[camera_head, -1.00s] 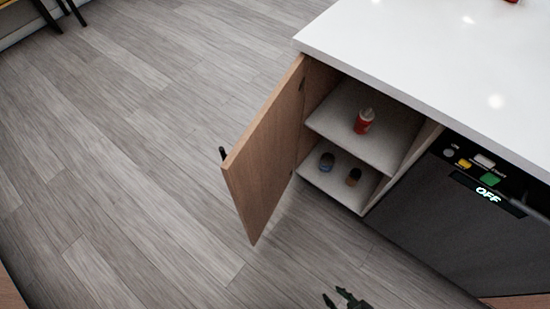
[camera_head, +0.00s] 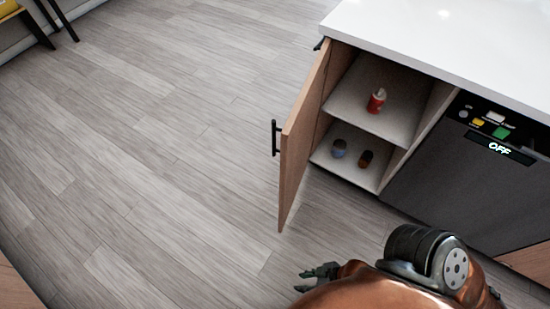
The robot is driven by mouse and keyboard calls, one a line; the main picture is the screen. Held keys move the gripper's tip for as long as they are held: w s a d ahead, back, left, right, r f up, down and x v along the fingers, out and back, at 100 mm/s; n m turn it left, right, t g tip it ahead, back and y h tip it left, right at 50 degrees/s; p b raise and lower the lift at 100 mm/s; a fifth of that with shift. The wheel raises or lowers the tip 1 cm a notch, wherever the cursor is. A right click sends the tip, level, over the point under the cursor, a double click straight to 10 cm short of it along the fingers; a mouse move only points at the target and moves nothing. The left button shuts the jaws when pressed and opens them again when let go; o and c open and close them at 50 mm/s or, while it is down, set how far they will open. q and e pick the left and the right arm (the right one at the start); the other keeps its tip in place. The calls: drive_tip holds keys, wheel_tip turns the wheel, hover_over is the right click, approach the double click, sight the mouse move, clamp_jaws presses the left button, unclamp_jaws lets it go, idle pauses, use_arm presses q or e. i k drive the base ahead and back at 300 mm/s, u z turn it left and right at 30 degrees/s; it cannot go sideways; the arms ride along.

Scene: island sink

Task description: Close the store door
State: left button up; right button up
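The wooden store door (camera_head: 303,137) stands open at the left side of the island cabinet, in the upper right of the head view. Its black handle (camera_head: 275,138) is on the outer face, on the left. Behind the door, the cabinet shelf (camera_head: 372,115) holds a red bottle (camera_head: 376,101), with two small jars below it. My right gripper (camera_head: 318,274) is at the bottom of the view, below the door's lower corner and apart from it. It is small and dark, and its finger opening is hard to judge. My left gripper is not in view.
A dark dishwasher (camera_head: 462,178) with a lit OFF panel stands right of the cabinet, under a white countertop (camera_head: 450,40). The grey floor (camera_head: 150,170) left of the door is clear. Chair legs (camera_head: 50,20) show at the top left.

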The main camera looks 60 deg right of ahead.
sight(297, 136)
drive_tip(key=i, duration=3.65)
drive_tip(key=z, duration=4.55)
